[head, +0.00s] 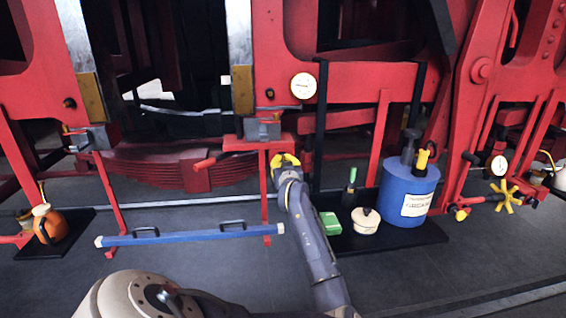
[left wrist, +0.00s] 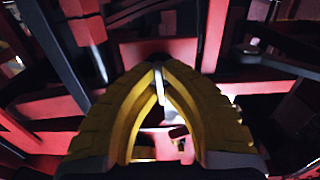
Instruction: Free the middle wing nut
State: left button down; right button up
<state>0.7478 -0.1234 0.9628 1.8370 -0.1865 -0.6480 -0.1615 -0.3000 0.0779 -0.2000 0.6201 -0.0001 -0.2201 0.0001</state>
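My left gripper (head: 287,160) has yellow fingers and is beside the right end of a red stand (head: 262,143) under the middle frame post. In the left wrist view the yellow fingers (left wrist: 158,70) come together at the tips, with only a thin pale sliver between them; no clearly held thing shows. A red block (left wrist: 160,50) lies just beyond the tips. I cannot make out the middle wing nut; it is too small or hidden by the fingers. A grey block (head: 262,129) sits on the red stand. My right gripper is not in view.
A blue bar (head: 190,235) with black handles lies low at the left. A blue grease drum (head: 405,190), white pot (head: 366,221) and green box (head: 330,223) stand right of my arm. An orange oil can (head: 48,226) stands far left. Red levers and frames crowd the back.

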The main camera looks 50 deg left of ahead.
pick_arm(q)
jog(key=shift+n, duration=1.6)
jog(key=c, duration=1.6)
grip_release()
jog(key=shift+o, duration=0.2)
jog(key=v, duration=0.7)
jog(key=shift+d, duration=0.2)
jog(key=shift+s, duration=0.15)
